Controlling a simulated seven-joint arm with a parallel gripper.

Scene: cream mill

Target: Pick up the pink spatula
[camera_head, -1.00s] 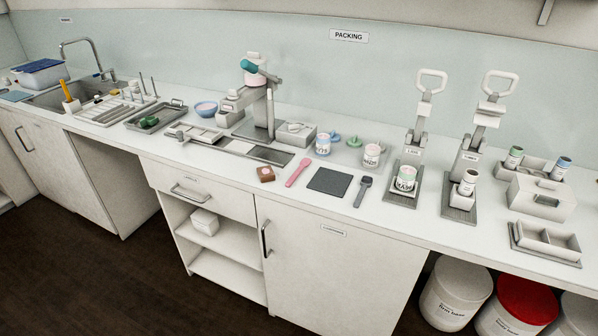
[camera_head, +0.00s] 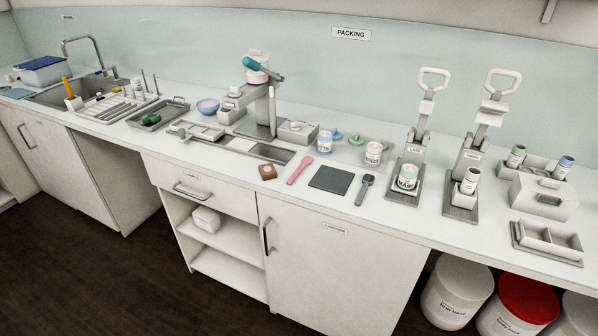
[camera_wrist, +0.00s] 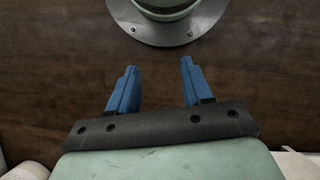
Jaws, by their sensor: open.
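Behind the fingers there is a dark wood-like floor and part of my own base. The spatula is not in the wrist view, and my gripper is not in the head view.
A dark grey scoop (camera_head: 365,189) lies beyond the mat. Behind are a metal tray strip (camera_head: 262,151), a press machine (camera_head: 262,105) and a labelled jar (camera_head: 325,141). Bare counter lies in front.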

